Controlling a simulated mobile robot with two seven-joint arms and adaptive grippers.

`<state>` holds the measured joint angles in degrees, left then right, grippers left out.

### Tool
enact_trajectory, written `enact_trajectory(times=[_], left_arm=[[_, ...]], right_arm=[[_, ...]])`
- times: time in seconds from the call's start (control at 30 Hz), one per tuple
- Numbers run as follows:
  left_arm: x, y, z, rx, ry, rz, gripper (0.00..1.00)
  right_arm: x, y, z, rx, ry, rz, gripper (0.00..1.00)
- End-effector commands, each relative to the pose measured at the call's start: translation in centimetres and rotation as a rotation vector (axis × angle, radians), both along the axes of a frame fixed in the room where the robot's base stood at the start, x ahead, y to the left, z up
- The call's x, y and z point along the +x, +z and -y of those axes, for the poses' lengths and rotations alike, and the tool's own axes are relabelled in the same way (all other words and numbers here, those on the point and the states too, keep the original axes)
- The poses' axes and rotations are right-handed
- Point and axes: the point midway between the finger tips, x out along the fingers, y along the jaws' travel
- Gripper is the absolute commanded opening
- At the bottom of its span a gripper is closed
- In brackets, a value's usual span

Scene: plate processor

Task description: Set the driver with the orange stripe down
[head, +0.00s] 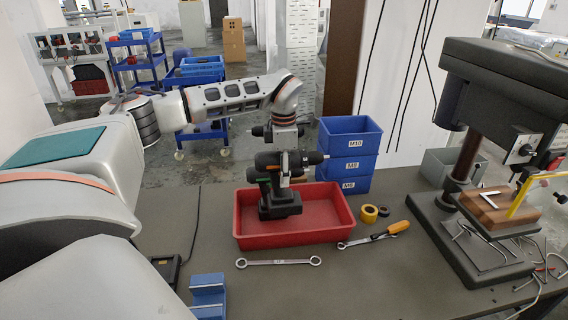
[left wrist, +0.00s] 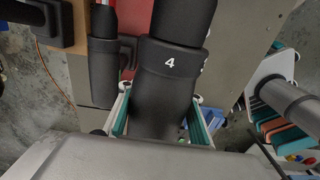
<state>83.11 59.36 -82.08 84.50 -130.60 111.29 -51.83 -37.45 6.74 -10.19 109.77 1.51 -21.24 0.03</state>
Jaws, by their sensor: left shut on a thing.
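Two dark drivers overlap at the red tray in the head view. The driver with the orange stripe (head: 286,176) is directly under my left gripper (head: 285,152), which is shut on it from above. In the left wrist view the held driver's black body (left wrist: 168,75), marked 4, sits between the teal finger pads. The other driver (head: 265,178), with a green mark, is just left of it; a second dark cylinder also runs beside the held one in the left wrist view. I cannot tell whether the held driver's base touches the tray floor. My right gripper is out of view.
The red tray (head: 338,232) has bare floor to the right. Blue bins (head: 349,143) stand behind it. A wrench (head: 279,263), a screwdriver (head: 392,229) and yellow tape (head: 369,213) lie around it. A drill press (head: 462,190) stands at right, a blue block (head: 208,291) in front.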

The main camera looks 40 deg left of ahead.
Motion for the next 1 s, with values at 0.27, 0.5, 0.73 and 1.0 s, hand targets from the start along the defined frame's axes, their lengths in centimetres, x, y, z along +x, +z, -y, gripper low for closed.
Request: enact_trajectory(times=[0.27, 0.5, 0.73, 1.0], left_arm=[[0.1, -5.0, 0.1, -0.002, 0.0, 0.002, 0.0], [0.2, -6.8, 0.1, -0.002, 0.001, 0.007, 0.0], [0.1, -8.4, 0.1, -0.002, 0.0, 0.004, 0.0], [0.2, -11.1, 0.1, -0.002, 0.0, 0.006, 0.0]], right_arm=[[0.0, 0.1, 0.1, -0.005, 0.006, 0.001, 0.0], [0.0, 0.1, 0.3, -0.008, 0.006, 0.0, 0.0], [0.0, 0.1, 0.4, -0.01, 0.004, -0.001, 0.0], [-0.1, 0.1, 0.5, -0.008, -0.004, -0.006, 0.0]])
